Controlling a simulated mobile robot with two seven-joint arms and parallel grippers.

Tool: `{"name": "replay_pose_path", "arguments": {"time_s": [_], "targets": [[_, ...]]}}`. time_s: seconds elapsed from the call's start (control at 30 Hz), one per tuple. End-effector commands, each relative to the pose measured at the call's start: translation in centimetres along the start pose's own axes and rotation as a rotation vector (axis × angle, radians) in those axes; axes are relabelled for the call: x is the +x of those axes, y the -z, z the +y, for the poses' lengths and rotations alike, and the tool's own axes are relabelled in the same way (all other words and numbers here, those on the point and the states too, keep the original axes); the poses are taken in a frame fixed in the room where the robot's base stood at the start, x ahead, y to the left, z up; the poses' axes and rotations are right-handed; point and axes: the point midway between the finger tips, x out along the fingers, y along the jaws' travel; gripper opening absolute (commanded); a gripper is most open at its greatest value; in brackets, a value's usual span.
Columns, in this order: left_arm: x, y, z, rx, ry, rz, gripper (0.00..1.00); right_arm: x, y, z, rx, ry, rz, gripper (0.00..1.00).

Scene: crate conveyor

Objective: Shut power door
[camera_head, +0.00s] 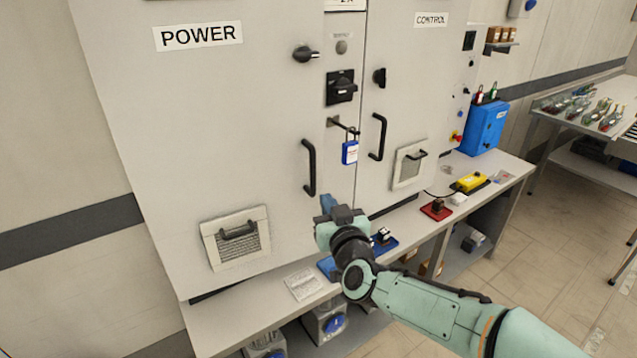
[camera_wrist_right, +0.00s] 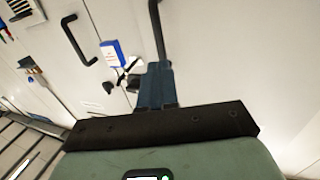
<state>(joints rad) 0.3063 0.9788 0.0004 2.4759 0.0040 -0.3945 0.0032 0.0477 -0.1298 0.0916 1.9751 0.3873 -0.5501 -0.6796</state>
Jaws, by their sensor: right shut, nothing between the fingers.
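The grey power door (camera_head: 230,120), labelled POWER, fills the left of the cabinet in the head view and looks flush with the cabinet front. Its black bar handle (camera_head: 309,167) is upright near its right edge. A black knob (camera_head: 305,54) sits above the handle. My right gripper (camera_head: 328,203) is just below the handle, pointing toward the door. In the right wrist view its blue fingers (camera_wrist_right: 157,85) are shut with nothing between them, close to the lower end of the handle (camera_wrist_right: 156,25). I cannot tell if they touch the door. My left gripper is not in view.
A blue padlock (camera_head: 350,151) hangs on a hasp between the doors. The control door (camera_head: 415,90) is to the right. Open floor lies to the right.

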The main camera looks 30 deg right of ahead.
Motion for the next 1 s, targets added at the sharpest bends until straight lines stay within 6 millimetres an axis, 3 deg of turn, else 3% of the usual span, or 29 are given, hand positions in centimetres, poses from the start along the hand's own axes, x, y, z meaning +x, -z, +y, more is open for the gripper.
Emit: {"name": "replay_pose_path", "arguments": {"time_s": [0.2,0.4,1.0], "targets": [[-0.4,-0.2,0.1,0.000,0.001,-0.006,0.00,4.8,0.0,0.0,0.000,-0.001,-0.001,0.00],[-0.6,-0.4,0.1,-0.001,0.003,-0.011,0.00,7.4,0.0,0.1,-0.001,-0.001,0.000,0.00],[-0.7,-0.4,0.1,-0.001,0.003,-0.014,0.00,8.4,0.0,0.4,0.000,-0.007,0.001,0.00]]}}
